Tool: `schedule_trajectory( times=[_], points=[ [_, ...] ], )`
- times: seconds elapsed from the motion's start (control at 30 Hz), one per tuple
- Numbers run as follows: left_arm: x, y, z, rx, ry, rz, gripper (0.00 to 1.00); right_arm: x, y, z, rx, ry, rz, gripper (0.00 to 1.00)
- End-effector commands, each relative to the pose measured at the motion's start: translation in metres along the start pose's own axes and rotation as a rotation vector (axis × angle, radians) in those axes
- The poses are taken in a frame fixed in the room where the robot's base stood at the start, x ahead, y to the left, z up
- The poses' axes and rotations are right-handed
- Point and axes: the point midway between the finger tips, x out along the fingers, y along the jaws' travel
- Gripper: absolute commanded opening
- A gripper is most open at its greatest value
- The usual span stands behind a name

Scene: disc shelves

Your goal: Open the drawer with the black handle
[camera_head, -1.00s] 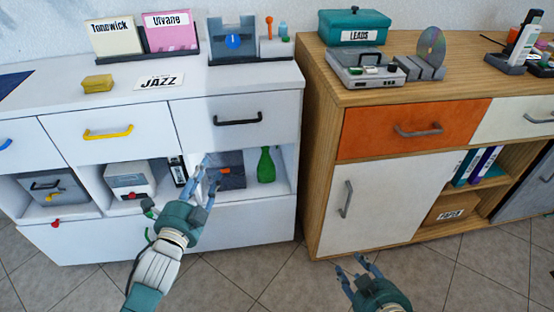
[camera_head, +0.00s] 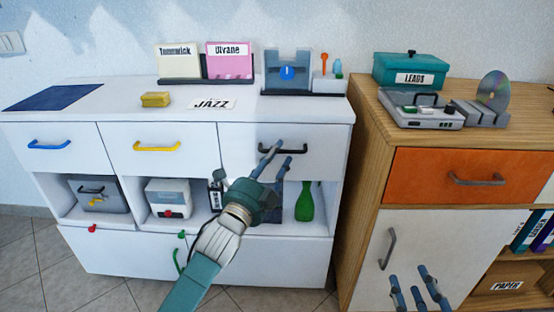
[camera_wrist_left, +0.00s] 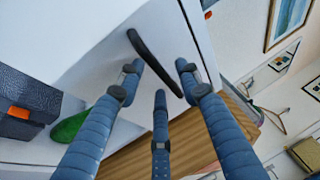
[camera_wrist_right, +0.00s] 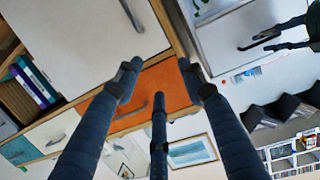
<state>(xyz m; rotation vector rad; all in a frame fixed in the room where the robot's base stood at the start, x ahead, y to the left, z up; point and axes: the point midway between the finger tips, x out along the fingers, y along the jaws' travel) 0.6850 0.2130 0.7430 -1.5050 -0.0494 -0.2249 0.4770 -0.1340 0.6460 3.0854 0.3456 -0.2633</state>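The black handle (camera_head: 283,149) is on the right-hand drawer (camera_head: 240,140) in the top row of the white cabinet; the drawer front looks flush with its neighbours. My left gripper (camera_head: 279,153) is open in front of this handle, its fingertips partly covering it in the head view. In the left wrist view the black handle (camera_wrist_left: 154,62) runs diagonally between the spread blue fingers, which look apart from one another. Contact with the handle cannot be told. My right gripper (camera_head: 418,288) is open and empty in front of the white door of the wooden cabinet.
Drawers with a yellow handle (camera_head: 157,147) and a blue handle (camera_head: 49,144) lie to the left. Below the black-handled drawer, a green vase (camera_head: 305,203) stands in an open shelf. The wooden cabinet's orange drawer (camera_head: 450,177) is close on the right.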

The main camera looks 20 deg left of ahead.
Motion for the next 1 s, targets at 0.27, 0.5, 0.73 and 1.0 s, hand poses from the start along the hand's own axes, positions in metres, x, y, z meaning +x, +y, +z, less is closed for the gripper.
schedule_trajectory(
  times=[0.27,0.5,0.73,1.0],
  points=[
    [0.005,0.000,0.000,0.000,0.000,0.001,0.35,0.001,-0.001,-0.006,0.001,0.025,-0.001,0.40],
    [0.005,0.000,0.000,-0.001,0.000,0.001,0.03,0.001,-0.001,-0.005,0.001,0.023,-0.001,0.40],
    [0.005,0.000,0.000,-0.001,0.000,0.001,0.00,0.001,-0.001,-0.005,0.000,0.023,-0.001,0.40],
    [0.005,0.000,0.000,-0.002,0.000,0.004,0.00,-0.002,0.001,0.011,0.000,-0.054,0.002,0.40]
  ],
)
